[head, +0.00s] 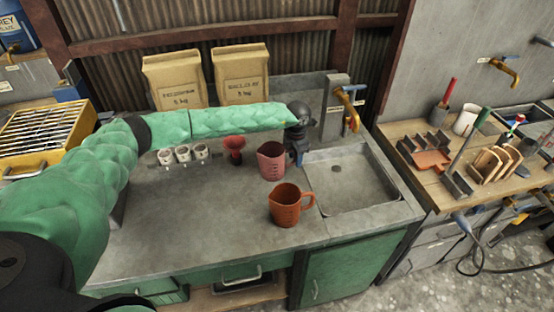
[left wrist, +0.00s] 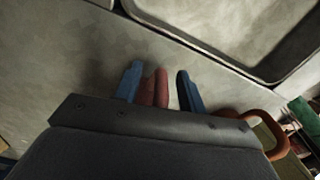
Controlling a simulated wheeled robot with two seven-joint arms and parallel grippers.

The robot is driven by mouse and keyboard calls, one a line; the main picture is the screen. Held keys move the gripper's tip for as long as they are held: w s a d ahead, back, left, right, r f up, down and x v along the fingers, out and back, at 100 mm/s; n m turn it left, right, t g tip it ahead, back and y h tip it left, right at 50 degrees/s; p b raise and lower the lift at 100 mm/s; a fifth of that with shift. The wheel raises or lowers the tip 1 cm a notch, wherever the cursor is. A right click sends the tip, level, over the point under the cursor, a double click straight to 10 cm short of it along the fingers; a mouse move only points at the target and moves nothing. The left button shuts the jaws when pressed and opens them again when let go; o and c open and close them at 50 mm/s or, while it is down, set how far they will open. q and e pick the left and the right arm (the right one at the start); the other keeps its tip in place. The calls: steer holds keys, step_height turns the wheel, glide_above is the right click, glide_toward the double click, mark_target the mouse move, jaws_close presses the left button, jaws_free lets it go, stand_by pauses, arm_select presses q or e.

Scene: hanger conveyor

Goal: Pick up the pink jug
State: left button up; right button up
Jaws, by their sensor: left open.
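The pink jug (head: 271,161) stands upright on the grey counter, left of the sink. My left gripper (head: 298,158) points down at the jug's right side, its blue fingers close to it. In the left wrist view the fingers of my left gripper (left wrist: 160,85) are apart, and a reddish-pink part of the jug (left wrist: 160,88) shows between them, probably its handle. The gripper body hides most of the jug there, and I cannot tell whether the fingers touch it. My right gripper is not in view.
An orange jug (head: 286,205) stands just in front of the pink one. A red funnel (head: 234,147) and white cups (head: 183,154) are to the left. A sink (head: 350,180) with a yellow tap (head: 348,105) lies right. The front-left counter is clear.

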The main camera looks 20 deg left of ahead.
arm_select(q)
steer(key=shift+d+f, duration=0.1)
steer(key=shift+f, duration=0.05)
jaws_close()
stand_by(0.5)
